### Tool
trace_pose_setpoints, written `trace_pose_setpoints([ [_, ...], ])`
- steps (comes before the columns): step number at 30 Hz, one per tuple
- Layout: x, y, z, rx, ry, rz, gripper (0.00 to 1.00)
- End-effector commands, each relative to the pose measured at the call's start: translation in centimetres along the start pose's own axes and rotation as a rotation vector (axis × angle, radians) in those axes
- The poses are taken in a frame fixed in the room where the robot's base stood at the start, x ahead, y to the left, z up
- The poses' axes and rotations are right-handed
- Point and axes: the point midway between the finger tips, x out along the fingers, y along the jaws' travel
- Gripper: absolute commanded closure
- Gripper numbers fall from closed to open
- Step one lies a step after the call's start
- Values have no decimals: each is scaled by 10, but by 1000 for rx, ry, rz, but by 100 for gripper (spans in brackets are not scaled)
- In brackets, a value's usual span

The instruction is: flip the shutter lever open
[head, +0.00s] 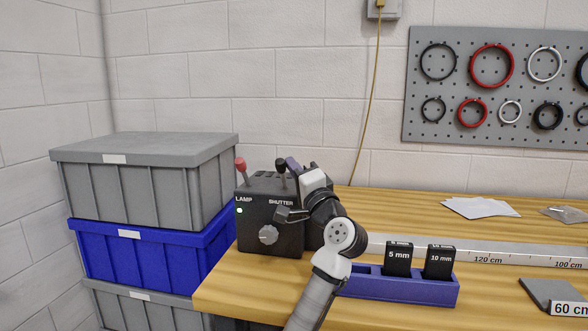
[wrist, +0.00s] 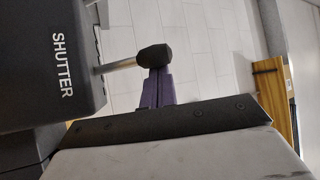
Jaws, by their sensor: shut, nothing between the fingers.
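The black control box (head: 270,236) stands at the left end of the bench. Its shutter lever (head: 282,176) has a black knob and stands roughly upright on the box top, above the SHUTTER label. In the wrist view the lever (wrist: 120,65) is a metal shaft ending in a black knob. My gripper (head: 292,164) has purple fingers, shut and empty, right at the lever. In the wrist view my fingers (wrist: 155,86) are beside the knob and partly hidden by it. I cannot tell whether they touch it.
A red-knobbed lamp lever (head: 240,170) stands left of the shutter lever, above a lit green light. Stacked crates (head: 150,190) rise at the left. A blue holder (head: 400,288) with black blocks and a scale rail (head: 500,257) lie to the right.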

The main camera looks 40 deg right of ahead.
Motion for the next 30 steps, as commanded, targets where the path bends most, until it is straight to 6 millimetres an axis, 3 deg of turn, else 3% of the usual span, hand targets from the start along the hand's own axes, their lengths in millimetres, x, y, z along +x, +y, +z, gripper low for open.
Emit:
trace_pose_setpoints([
  [5, -19, 2, 0, -1, 2, 0, 100],
  [19, -118, 2, 0, -2, 3, 1, 100],
  [24, -134, 1, 0, 0, 0, 0, 100],
  [30, -138, 0, 0, 0, 0, 0, 100],
])
